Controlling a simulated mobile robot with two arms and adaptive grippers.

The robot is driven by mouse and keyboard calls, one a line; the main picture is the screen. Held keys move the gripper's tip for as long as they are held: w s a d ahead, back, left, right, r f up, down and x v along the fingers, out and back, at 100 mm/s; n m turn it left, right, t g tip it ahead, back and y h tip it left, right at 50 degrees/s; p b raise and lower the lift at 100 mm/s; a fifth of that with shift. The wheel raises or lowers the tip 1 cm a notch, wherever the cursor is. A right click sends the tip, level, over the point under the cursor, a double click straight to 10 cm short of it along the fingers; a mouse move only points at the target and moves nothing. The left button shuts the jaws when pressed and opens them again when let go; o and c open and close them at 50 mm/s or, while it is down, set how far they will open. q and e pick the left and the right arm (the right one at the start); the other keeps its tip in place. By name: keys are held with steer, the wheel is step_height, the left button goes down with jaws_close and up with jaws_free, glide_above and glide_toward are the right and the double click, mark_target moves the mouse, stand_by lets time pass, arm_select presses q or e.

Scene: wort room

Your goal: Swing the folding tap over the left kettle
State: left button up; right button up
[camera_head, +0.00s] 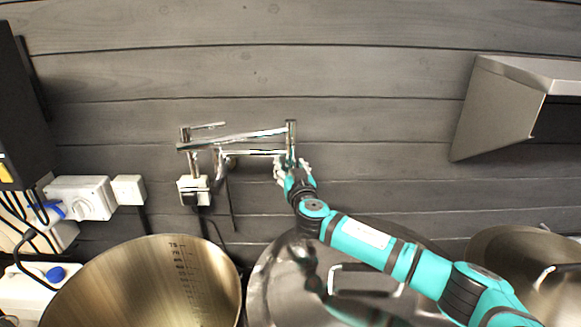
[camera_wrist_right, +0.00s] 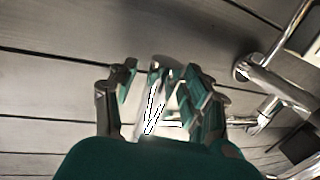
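The chrome folding tap (camera_head: 237,138) is fixed to the grey plank wall, its arms folded out to the right of its wall mount. The left kettle (camera_head: 150,285) is open and empty-looking, with a scale inside, at lower left. The tap's right-hand joint hangs to the right of this kettle. My right gripper (camera_head: 291,172) is at the lower end of that joint. In the right wrist view its fingers (camera_wrist_right: 160,85) stand apart with a chrome tap part between them; a gap shows on the left side. Contact cannot be told. My left gripper is out of view.
A steel-lidded kettle (camera_head: 270,285) stands in the middle under my right arm, and another vessel (camera_head: 505,255) stands at right. A steel hood (camera_head: 492,105) juts from the wall at upper right. Sockets and cables (camera_head: 85,198) are at left.

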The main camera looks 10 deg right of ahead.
steer(key=c, duration=0.9)
jaws_close()
